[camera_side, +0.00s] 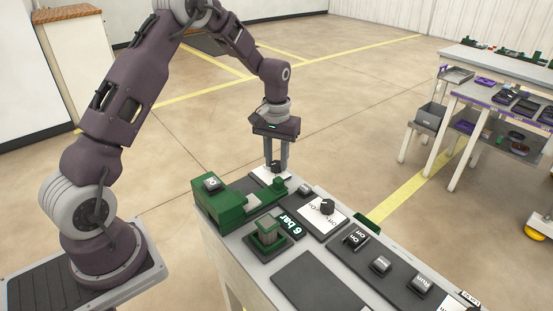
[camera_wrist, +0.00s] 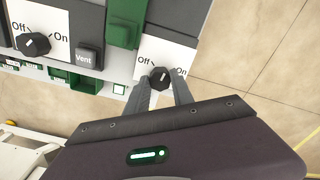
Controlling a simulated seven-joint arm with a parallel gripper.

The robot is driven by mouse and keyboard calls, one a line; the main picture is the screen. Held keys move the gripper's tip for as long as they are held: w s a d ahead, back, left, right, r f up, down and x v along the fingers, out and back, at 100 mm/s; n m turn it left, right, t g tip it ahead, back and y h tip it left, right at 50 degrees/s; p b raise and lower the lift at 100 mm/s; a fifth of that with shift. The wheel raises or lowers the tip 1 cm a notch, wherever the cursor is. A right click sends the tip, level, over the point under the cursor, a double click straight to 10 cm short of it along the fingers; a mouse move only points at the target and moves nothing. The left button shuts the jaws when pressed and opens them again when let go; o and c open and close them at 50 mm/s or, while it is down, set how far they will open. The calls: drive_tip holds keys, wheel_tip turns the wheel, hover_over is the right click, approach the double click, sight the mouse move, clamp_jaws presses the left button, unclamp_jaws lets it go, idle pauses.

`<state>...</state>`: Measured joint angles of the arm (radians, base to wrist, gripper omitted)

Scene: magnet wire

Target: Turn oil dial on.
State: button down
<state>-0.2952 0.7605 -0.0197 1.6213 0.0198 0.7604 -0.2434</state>
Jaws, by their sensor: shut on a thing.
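A black dial (camera_wrist: 160,78) sits on a white plate (camera_wrist: 165,50) marked Off at left and On at right in the wrist view. My gripper (camera_wrist: 161,82) is shut on this dial, with one grey finger on each side. The dial's small white mark appears to point up and slightly right, between the two words. In the side view my gripper (camera_side: 277,167) reaches straight down onto the dial at the far end of the panel, and its fingers partly hide the dial. No word "oil" is readable on the plate.
A second black dial (camera_side: 327,206) with Off and On marks stands nearby, with a Vent button (camera_wrist: 86,56) between. A green block (camera_side: 218,200), a 6 bar fixture (camera_side: 267,236) and several black buttons share the panel.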

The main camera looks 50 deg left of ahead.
drive_tip(key=m, duration=0.7)
idle(0.6)
drive_tip(key=c, duration=1.1)
unclamp_jaws()
drive_tip(key=shift+r, duration=0.1)
